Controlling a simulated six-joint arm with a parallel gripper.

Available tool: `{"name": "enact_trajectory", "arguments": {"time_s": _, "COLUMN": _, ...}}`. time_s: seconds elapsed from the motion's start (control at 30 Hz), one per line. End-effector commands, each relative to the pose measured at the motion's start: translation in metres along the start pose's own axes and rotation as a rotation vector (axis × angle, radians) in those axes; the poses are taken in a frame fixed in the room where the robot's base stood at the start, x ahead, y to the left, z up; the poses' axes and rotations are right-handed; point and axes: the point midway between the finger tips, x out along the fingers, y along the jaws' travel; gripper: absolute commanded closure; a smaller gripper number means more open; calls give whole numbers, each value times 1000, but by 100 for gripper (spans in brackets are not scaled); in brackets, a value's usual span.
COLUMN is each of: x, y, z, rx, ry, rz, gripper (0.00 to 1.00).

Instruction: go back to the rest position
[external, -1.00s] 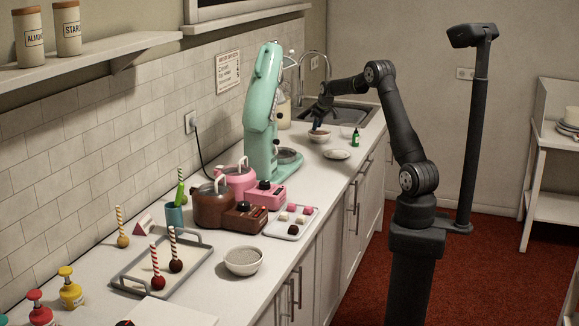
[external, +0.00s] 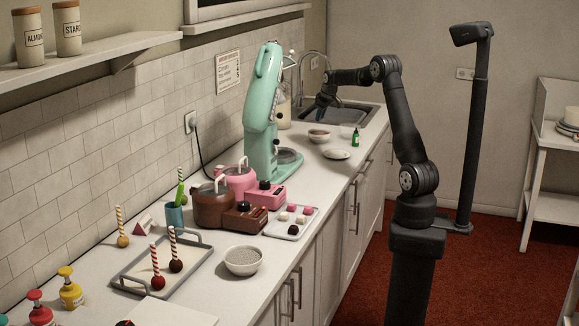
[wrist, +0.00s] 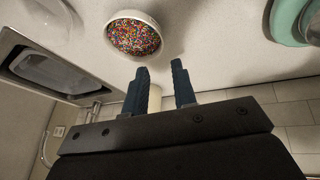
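My gripper (wrist: 160,76) is open and empty in the wrist view, with two dark blue fingers spread apart over the pale counter. In the external view my gripper (external: 322,103) is above the far end of the counter, near the sink. A white bowl of colored sprinkles (wrist: 134,36) lies beyond the fingertips in the wrist view, apart from them. In the external view this bowl (external: 319,137) stands on the counter below my gripper.
The sink (external: 350,116) is at the counter's far end. A mint stand mixer (external: 262,120) stands left of my gripper. A green bottle (external: 356,138) and a white dish (external: 336,154) are near the bowl. A tray with cake pops (external: 165,262) lies nearer the camera.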

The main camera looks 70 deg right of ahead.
Motion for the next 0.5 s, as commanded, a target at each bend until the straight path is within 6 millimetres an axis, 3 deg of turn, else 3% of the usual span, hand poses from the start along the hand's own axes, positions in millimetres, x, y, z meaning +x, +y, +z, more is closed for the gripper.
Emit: {"name": "enact_trajectory", "arguments": {"time_s": 0.5, "x": 100, "y": -1, "z": 1, "rx": 0, "ry": -3, "rz": -2, "gripper": 75}}
